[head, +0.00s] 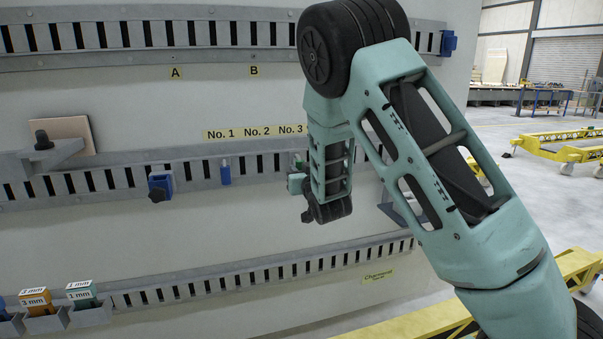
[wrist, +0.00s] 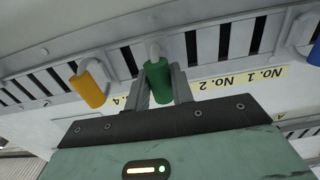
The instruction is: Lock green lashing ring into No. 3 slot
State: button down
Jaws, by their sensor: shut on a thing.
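The green lashing ring (wrist: 158,84) stands between the two fingers of my gripper (wrist: 160,90) in the wrist view, its pale tip pointing at the slotted rail (wrist: 206,46). My gripper is shut on it. I cannot tell whether the tip is inside a slot or only in front of it. In the head view my gripper (head: 298,184) is at the middle rail (head: 268,165), just below the No. 3 label (head: 291,129), largely hidden by my own arm. The wrist view is upside down; the No. 2 label (wrist: 232,80) shows right of the ring.
A blue ring (head: 225,173) sits below No. 1. A blue clamp (head: 160,184) is farther left. Labelled bins (head: 88,315) are at lower left. A yellow trolley (head: 562,146) stands right.

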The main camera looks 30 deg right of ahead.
jog(key=shift+w+d, duration=0.15)
jog(key=shift+w, duration=0.35)
jog(key=c, duration=1.1)
grip_release()
jog(key=shift+s, duration=0.1)
jog(key=b+v, duration=0.1)
jog(key=v, duration=0.7)
jog(key=shift+b, duration=0.35)
